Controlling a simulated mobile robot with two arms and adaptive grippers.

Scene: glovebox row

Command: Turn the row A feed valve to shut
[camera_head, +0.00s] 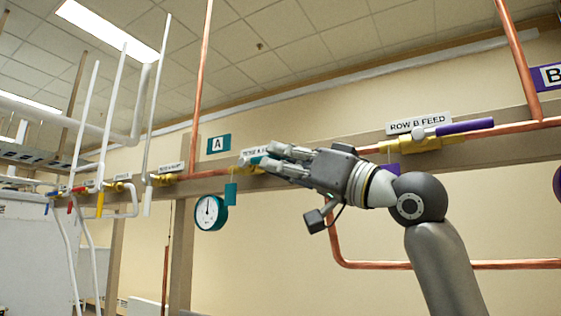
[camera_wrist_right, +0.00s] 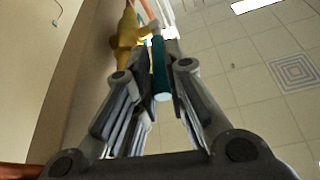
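The row A feed valve sits on the copper pipe along the wall beam. In the wrist view its yellow body (camera_wrist_right: 127,40) and its teal lever handle (camera_wrist_right: 160,72) show clearly. In the head view my right gripper (camera_head: 270,160) is at this valve and hides most of it; the label behind (camera_head: 252,152) is partly covered. In the wrist view the two fingers of my right gripper (camera_wrist_right: 158,85) stand apart on either side of the teal handle, with gaps visible between. The handle points toward the palm. My left gripper is not in view.
To the right is the row B feed valve (camera_head: 428,143) with a purple handle. A teal-rimmed gauge (camera_head: 210,212) and a teal tag (camera_head: 231,194) hang below the pipe, under the A sign (camera_head: 219,143). White pipes (camera_head: 112,115) and smaller valves stand at the left.

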